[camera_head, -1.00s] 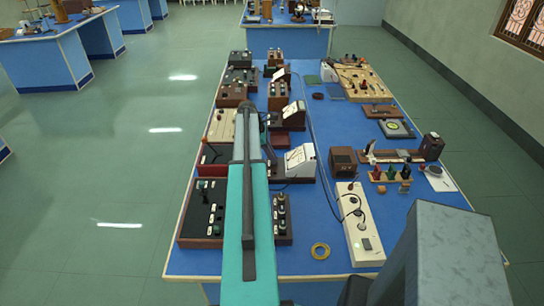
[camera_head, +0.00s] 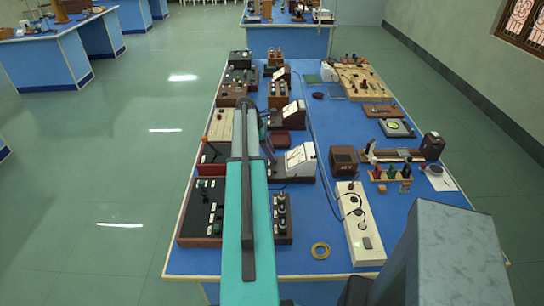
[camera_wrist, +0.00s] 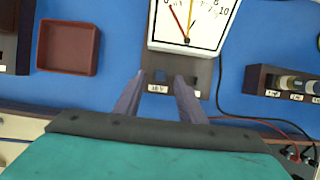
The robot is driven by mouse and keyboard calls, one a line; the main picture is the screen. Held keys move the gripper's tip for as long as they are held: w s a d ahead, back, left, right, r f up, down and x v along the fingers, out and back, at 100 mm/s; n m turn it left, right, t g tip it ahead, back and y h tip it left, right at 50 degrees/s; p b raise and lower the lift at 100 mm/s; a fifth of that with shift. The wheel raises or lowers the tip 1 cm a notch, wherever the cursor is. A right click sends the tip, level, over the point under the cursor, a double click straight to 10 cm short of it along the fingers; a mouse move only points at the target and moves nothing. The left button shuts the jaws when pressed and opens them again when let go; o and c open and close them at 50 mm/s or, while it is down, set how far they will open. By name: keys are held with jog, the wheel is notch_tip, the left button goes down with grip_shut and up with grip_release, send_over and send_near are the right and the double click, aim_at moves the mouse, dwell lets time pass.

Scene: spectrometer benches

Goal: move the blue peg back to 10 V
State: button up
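A white-faced meter (camera_head: 299,158) stands on a brown base near the middle of the bench. In the wrist view, its dial (camera_wrist: 190,22) is at the top, with a red and a yellow needle. A small blue spot, apparently the blue peg (camera_wrist: 160,76), shows on the base below the dial, just above a small white label (camera_wrist: 158,88) too blurred to read surely. My gripper (camera_wrist: 160,77) is open, with one finger on each side of the blue spot and a visible gap to it. In the head view, the arm partly hides the gripper.
A maroon tray (camera_wrist: 68,47) lies left of the meter in the wrist view. A brown block with cylinders (camera_wrist: 290,85) sits to the right, with black and red wires nearby. In the head view, a white power strip (camera_head: 358,222) lies right of the meter.

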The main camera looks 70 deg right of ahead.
jog(key=b+v, duration=0.3)
jog(key=v, duration=0.9)
dwell(0.8)
